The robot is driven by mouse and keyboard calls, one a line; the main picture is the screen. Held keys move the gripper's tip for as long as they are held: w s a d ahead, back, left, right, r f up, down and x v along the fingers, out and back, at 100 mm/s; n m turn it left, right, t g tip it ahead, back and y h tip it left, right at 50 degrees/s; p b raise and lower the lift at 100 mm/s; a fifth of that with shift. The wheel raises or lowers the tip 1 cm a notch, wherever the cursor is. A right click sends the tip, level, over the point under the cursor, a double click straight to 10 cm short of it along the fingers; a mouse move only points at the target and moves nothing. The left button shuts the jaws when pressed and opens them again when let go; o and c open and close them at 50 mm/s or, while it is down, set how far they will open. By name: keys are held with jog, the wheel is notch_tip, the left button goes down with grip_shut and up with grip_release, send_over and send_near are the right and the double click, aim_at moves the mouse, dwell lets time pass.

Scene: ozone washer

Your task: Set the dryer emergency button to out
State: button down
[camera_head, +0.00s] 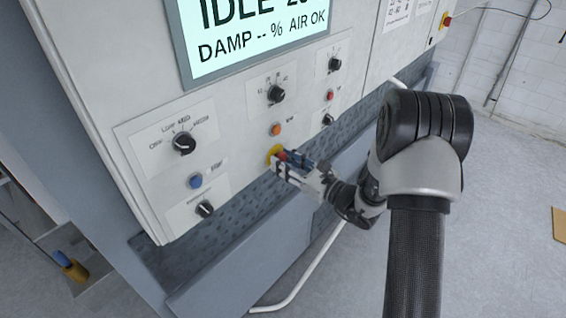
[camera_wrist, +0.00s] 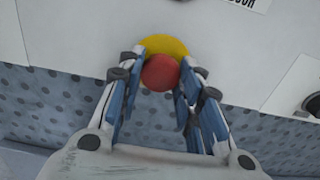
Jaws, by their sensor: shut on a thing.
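The dryer emergency button is a red mushroom head on a yellow round base, low on the dryer's front panel. In the wrist view its red head (camera_wrist: 160,72) sits between my fingertips, with the yellow base (camera_wrist: 165,45) behind it. In the head view the yellow base (camera_head: 274,153) shows beside my fingers, and most of the red head is hidden by them. My gripper (camera_head: 282,159) is shut on the red head, one finger on each side; it also shows in the wrist view (camera_wrist: 160,75). Whether the button is in or out cannot be told.
Close around are an orange button (camera_head: 276,130), a blue button (camera_head: 195,181), a small red button (camera_head: 329,96) and several black knobs, such as one at the left (camera_head: 184,143). A display (camera_head: 255,35) reads IDLE above. A pale rail (camera_head: 300,285) runs below the panel.

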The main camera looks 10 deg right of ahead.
jog(key=c, duration=1.5)
grip_release()
jog(key=shift+o, duration=1.1)
jog(key=shift+s+d, duration=0.15)
jog(key=shift+s, duration=0.05)
jog(key=shift+o, duration=0.8)
jog(key=shift+w, duration=0.1)
jog(key=v, duration=1.2)
